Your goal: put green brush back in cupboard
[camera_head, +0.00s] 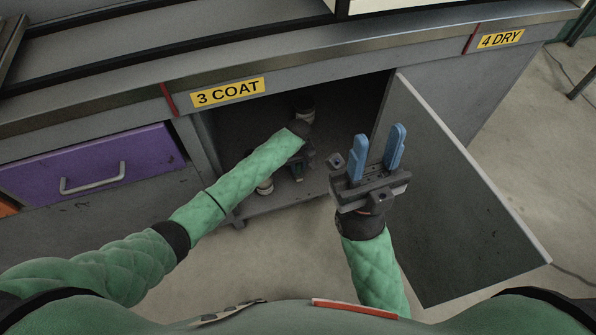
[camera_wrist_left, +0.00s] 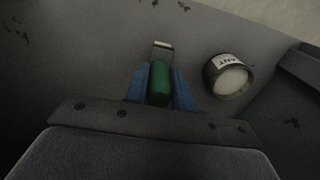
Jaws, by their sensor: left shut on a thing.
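The open cupboard (camera_head: 232,126) is under the counter below the "3 COAT" label. My left arm reaches into it. In the left wrist view the green brush (camera_wrist_left: 159,84) is between the blue fingers of my left gripper (camera_wrist_left: 159,88), which is shut on its green handle. A pale, metallic-looking end of the brush points away from the gripper. In the head view the left gripper (camera_head: 298,170) is dark and mostly hidden by the arm. My right gripper (camera_head: 376,158) is open and empty, in front of the cupboard by the door.
The cupboard door (camera_head: 450,190) stands open on the right. A round can (camera_wrist_left: 228,76) with a partly readable label stands beside the brush inside. A purple drawer (camera_head: 92,165) is shut at the left. The floor (camera_head: 285,248) in front is bare.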

